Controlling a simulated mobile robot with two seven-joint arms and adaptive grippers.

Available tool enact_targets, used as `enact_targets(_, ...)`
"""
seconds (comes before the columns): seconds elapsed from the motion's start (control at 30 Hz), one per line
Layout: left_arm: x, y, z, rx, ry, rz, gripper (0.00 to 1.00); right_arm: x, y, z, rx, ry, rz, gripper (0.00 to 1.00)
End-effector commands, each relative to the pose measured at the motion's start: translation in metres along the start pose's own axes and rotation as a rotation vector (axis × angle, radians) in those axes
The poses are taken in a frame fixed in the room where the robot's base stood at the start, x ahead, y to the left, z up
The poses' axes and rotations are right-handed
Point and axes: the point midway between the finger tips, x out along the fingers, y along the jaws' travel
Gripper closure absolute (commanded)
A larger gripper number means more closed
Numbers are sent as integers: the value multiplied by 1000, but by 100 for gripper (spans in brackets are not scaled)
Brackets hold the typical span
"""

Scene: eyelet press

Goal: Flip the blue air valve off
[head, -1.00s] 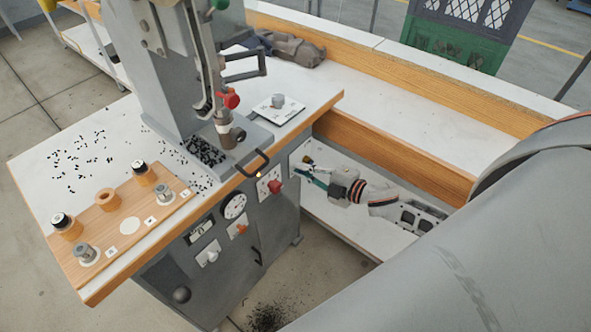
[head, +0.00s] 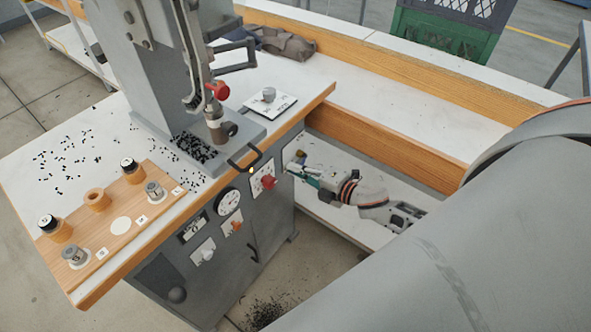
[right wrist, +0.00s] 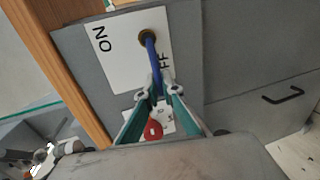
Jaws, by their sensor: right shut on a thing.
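The blue valve lever (right wrist: 153,62) is mounted by a brass pivot on a white plate (right wrist: 117,60) marked ON and OFF. In the right wrist view it runs down from the pivot, partly covering the OFF lettering, with ON off to its left. My right gripper (right wrist: 159,94) is shut on the lever's free end. In the head view my right gripper (head: 293,170) is at the cabinet's right side, beside the plate (head: 294,154); the lever is too small to make out there. My left gripper is in neither current view.
A red knob (head: 268,182) sits on the cabinet close to my right gripper; it also shows between the fingers in the wrist view (right wrist: 153,130). A gauge (head: 229,202), an orange switch (head: 235,226) and a black handle (head: 253,253) are nearby. The wooden table edge (head: 205,209) runs above.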

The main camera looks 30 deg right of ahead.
Motion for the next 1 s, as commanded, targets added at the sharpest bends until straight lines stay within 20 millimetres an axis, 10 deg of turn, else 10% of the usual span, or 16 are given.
enact_targets(0.17, 0, 0, 0, 0, 0, -1, 60, 0, -2, 0, -1, -1, -3, 100)
enact_targets(0.27, 0, 0, 0, -1, 0, -1, 60, 0, -2, 0, -1, -1, -3, 77)
enact_targets(0.67, 1, -1, 2, 0, -2, -2, 60, -4, -1, 0, 1, -1, -2, 77)
enact_targets(1.0, 0, 0, 1, 0, -1, -1, 60, -57, -3, 0, 2, -1, -5, 77)
